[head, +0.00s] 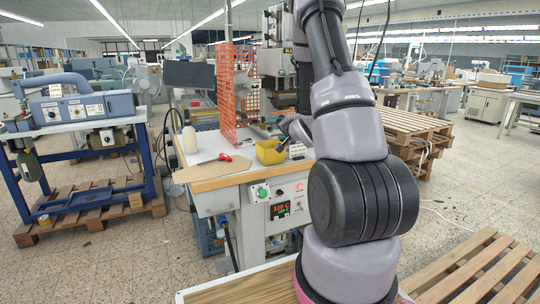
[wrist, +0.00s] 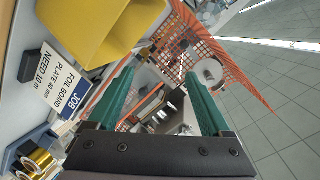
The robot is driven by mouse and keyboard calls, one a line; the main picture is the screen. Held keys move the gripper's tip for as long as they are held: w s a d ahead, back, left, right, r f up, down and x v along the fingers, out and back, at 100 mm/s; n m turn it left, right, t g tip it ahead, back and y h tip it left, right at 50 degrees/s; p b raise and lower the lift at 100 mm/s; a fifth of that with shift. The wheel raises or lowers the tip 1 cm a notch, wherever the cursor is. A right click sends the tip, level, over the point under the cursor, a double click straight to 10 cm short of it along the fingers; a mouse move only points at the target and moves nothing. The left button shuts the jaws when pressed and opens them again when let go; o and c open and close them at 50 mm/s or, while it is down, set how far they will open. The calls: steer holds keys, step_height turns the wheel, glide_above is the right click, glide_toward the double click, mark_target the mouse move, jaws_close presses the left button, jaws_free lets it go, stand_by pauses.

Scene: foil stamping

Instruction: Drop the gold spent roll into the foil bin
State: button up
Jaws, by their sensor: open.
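My gripper (wrist: 158,82) is open, its two teal fingers apart with nothing held between them in the wrist view. A shiny gold roll (wrist: 40,160) lies at the lower left of the wrist view, outside the fingers; a second gold piece beside it is cut by the frame edge. I cannot tell which is the spent roll. A yellow open bin (wrist: 85,48) fills the top left of the wrist view; it also stands on the bench in the head view (head: 269,152). Whether it is the foil bin is not marked. No gold roll is clear in the head view.
A job card (wrist: 62,90) stands near the bin beside a dark block (wrist: 35,66). A white bottle (head: 190,139) and a red item (head: 225,157) are on the bench (head: 205,173). Pallets (head: 480,272) lie at right.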

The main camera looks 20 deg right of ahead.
steer(key=v, duration=1)
steer(key=shift+s, duration=0.35)
steer(key=shift+r, duration=0.1)
steer(key=s+a+r+n+g+h, duration=0.1)
steer(key=s+a+r+g+h, duration=0.15)
steer(key=r, duration=0.35)
steer(key=s+a+r+g+h, duration=0.1)
steer(key=s+a+r, duration=0.15)
steer(key=r, duration=0.35)
steer(key=s+a+r+n+g+y, duration=0.2)
steer(key=s+a, duration=0.4)
steer(key=s, duration=0.4)
steer(key=s+a+r+n+g+y, duration=0.2)
steer(key=s+a+r+n+y, duration=0.1)
steer(key=s+a, duration=0.4)
steer(key=s+r, duration=0.1)
steer(key=s, duration=0.2)
steer(key=shift+a+g, duration=0.35)
steer(key=shift+w+d+r, duration=0.1)
steer(key=shift+d+r, duration=0.05)
